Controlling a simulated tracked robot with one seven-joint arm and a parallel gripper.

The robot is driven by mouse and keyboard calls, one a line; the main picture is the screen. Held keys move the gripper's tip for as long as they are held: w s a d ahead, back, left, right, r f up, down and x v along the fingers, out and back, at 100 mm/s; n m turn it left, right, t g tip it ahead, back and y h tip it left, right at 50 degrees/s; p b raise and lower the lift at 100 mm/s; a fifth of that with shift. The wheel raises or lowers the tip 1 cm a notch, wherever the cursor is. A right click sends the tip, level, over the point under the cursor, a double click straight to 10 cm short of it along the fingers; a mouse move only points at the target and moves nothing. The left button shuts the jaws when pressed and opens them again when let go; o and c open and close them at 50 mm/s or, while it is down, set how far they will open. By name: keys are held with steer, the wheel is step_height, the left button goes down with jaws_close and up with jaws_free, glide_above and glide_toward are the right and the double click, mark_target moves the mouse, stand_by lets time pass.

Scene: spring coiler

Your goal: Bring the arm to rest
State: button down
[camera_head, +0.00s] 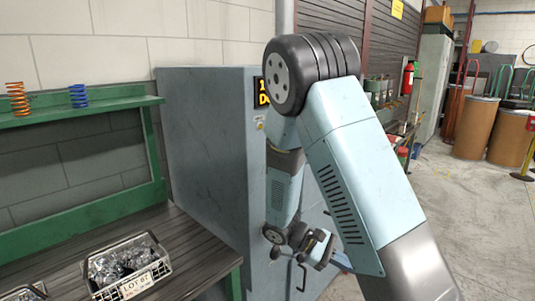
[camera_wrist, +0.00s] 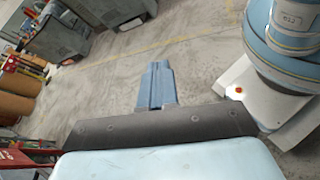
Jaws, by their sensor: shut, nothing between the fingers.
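My arm is folded in front of a grey-blue cabinet (camera_head: 205,150) in the head view. Its elbow is high and the forearm hangs down. My gripper (camera_head: 338,261) is low beside the cabinet's front, partly hidden by my own arm link. I cannot tell how far it is from the cabinet. In the wrist view, the blue-grey fingers of my gripper (camera_wrist: 155,85) lie together, shut and empty, above bare concrete floor.
Brown drums (camera_head: 508,138) stand back right. The floor (camera_head: 455,215) at right is clear.

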steer(key=s+d+r+m+t+y, duration=0.1)
steer(key=s+r+m+t+y, duration=0.3)
steer(key=r, duration=0.9)
steer(key=s+d+r+m+t+y, duration=0.1)
steer(key=s+r+m+t+y, duration=0.4)
steer(key=r, duration=0.8)
steer(key=s+t+y, duration=0.1)
steer(key=s+y, duration=0.2)
steer(key=shift+s+d+t+y, duration=0.15)
steer(key=shift+s+t+y, duration=0.15)
steer(key=shift+s, duration=0.05)
steer(key=shift+r, duration=0.1)
